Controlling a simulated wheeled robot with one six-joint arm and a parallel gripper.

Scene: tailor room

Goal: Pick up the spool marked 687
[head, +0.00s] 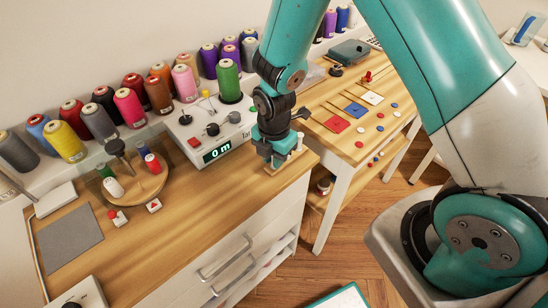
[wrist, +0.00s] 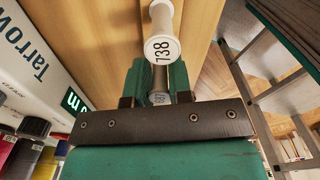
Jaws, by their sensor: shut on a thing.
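My gripper (head: 278,161) is low over the right end of the wooden worktop, beside the white machine. In the wrist view, its two green fingers (wrist: 157,78) are closed around a small spool (wrist: 158,98). That spool's round end label is small and partly covered by the gripper; it appears to read 687. I cannot tell whether the two spools touch.
The white machine (head: 212,135) with a "0 m" display stands left of my gripper. A round wooden stand (head: 140,190) with small spools is farther left. Several large thread cones line the back. The worktop's front edge and drawers (head: 240,250) are close by.

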